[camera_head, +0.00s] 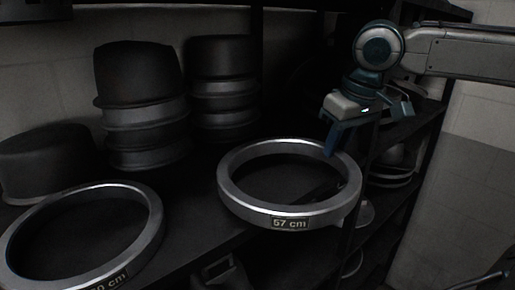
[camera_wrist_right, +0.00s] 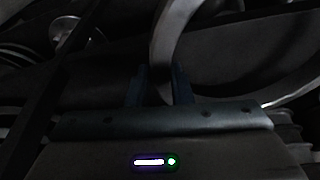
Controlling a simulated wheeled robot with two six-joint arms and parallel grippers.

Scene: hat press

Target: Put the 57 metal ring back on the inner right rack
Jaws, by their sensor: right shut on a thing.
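The metal ring labelled "57 cm" (camera_head: 290,222) is a silver band at the centre right of the head view, near the front edge of the shelf. My right gripper (camera_head: 332,148) comes in from the upper right and is shut on the ring's far right wall. In the right wrist view the two fingertips (camera_wrist_right: 160,88) stand on either side of the ring's wall (camera_wrist_right: 165,50). I cannot tell whether the ring touches the shelf. My left gripper is not in view.
Another metal ring (camera_head: 140,243), its label partly cut off, lies at the lower left. Stacked dark hat moulds (camera_head: 142,115) and (camera_head: 222,90) more moulds stand behind on the dark shelf (camera_head: 195,185). A rack with several shelves (camera_head: 400,135) is at the right, beside a pale wall (camera_head: 465,180).

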